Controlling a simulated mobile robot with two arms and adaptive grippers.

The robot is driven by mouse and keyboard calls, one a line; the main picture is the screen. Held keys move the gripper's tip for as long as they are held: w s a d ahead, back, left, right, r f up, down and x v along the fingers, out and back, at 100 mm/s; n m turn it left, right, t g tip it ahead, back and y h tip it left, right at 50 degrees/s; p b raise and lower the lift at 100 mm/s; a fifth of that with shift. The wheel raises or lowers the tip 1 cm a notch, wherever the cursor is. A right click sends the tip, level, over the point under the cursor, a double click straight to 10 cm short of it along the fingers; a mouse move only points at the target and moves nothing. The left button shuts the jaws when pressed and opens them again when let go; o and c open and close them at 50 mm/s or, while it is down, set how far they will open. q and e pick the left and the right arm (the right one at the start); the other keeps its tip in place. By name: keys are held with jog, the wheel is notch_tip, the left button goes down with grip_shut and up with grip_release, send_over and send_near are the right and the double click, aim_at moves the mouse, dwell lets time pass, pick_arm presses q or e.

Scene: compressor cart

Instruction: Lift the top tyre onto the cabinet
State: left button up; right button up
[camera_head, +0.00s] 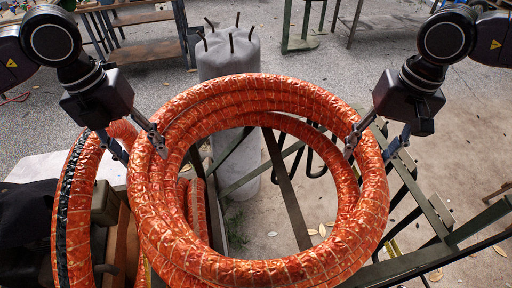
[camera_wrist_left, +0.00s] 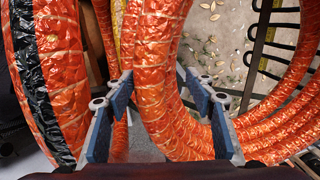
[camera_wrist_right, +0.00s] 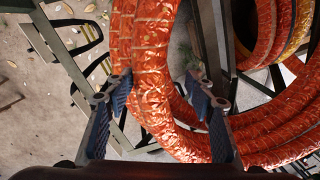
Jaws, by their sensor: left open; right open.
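The top tyre looks like a thick orange ring wrapped in shiny film with pale bands (camera_head: 255,272). It fills the middle of the head view, raised and facing me. My left gripper (camera_head: 140,148) is open at its upper left rim, one finger inside the ring and one outside. My right gripper (camera_head: 371,148) is open and straddles the upper right rim likewise. The tyre's wall shows between the fingers in the left wrist view (camera_wrist_left: 155,60) and right wrist view (camera_wrist_right: 150,80); contact is unclear. I cannot make out a cabinet with certainty.
Another orange ring with a black stripe (camera_head: 72,205) stands at the left. A grey cylinder (camera_head: 228,58) stands behind the tyre. Dark green metal frame bars (camera_head: 285,185) run behind and right of it. A metal workbench (camera_head: 140,18) is at the back left. Open floor lies at right.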

pick_arm(q)
jog(key=shift+f, duration=0.25)
pick_arm(e)
jog(key=shift+f, duration=0.2)
pick_arm(q)
grip_shut()
pick_arm(e)
grip_shut()
